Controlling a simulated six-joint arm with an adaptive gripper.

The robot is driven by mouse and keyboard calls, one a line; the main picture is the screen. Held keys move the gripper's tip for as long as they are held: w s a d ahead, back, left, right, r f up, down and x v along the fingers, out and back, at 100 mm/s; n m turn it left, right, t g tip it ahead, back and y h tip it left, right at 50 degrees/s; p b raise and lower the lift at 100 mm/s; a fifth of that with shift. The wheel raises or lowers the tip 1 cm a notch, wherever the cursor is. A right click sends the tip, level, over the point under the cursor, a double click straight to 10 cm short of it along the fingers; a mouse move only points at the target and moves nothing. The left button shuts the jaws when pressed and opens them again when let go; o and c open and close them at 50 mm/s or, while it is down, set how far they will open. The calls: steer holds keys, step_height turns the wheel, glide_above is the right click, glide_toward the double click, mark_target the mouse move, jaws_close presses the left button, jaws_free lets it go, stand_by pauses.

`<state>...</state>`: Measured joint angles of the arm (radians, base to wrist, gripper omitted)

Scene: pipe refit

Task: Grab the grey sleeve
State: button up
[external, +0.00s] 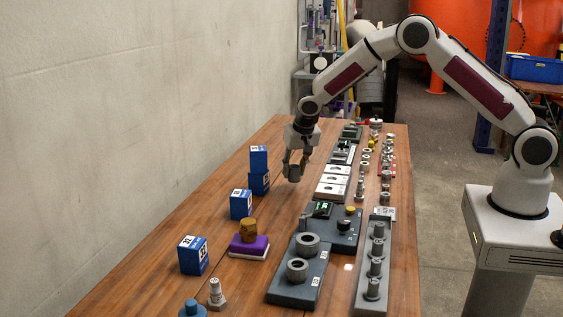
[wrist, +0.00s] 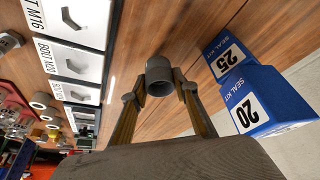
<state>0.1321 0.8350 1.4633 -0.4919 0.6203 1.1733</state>
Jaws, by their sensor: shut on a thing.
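My gripper (external: 294,171) is above the wooden table, past the row of white trays. In the wrist view my gripper (wrist: 159,90) has its two fingers closed around the grey sleeve (wrist: 160,79), a short hollow tube with its dark open end toward the camera. The sleeve appears held between the fingertips, over bare wood. In the external view the sleeve is hard to tell apart from the grey fingers.
Blue seal kit boxes (wrist: 262,101) stand close to the gripper, stacked in the external view (external: 259,158). White bolt trays (external: 333,187) lie on the other side. Grey blocks with rings (external: 300,275) and a post rack (external: 372,297) are nearer the front. Bare wood lies between boxes and trays.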

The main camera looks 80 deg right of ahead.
step_height(320, 180, up, 7)
steer(key=shift+r, duration=0.2)
stand_by(0.3)
